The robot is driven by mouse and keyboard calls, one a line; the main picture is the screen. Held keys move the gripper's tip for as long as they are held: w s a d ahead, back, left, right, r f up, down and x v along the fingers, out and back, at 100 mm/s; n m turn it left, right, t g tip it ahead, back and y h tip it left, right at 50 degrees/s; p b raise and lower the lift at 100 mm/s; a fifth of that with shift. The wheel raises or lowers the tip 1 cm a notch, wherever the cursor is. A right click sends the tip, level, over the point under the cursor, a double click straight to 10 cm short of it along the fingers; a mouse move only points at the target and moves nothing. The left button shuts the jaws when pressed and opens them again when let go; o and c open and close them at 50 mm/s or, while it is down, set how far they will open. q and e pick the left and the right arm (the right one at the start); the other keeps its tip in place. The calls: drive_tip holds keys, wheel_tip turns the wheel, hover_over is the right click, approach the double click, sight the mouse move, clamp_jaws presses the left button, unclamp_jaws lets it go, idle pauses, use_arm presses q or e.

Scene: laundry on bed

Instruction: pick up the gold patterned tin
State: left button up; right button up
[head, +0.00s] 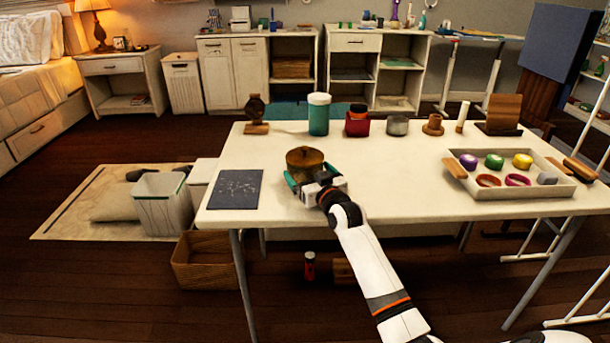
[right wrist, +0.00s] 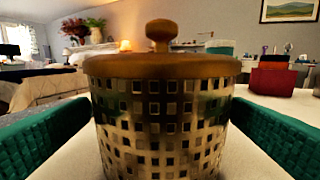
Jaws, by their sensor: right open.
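The gold patterned tin (head: 305,159) stands upright on the white table, left of its middle. In the right wrist view the tin (right wrist: 160,122) fills the middle, with a pattern of small squares and a brown lid with a round knob. My right gripper (head: 309,178) is at the near side of the tin. Its two green fingers are open, one on each side of the tin, and a gap shows beside the left finger; on the right side I cannot tell whether it touches. My left gripper is not in view.
A dark slate (head: 235,189) lies left of the tin. Behind stand a teal and white jar (head: 319,115), a red box (head: 357,124) and a grey cup (head: 397,125). A tray (head: 520,190) with colored items is at the right. The table's front middle is clear.

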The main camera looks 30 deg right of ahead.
drive_tip(key=w, duration=0.3)
drive_tip(key=shift+w+d+r+b, duration=0.15)
drive_tip(key=shift+w+d+b, duration=0.05)
drive_tip(key=shift+d+b, duration=0.1)
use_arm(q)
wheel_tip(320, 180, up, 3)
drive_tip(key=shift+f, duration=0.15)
use_arm(e)
drive_tip(key=c, duration=0.9)
drive_tip(key=shift+r, duration=0.1)
drive_tip(key=shift+c, duration=0.2)
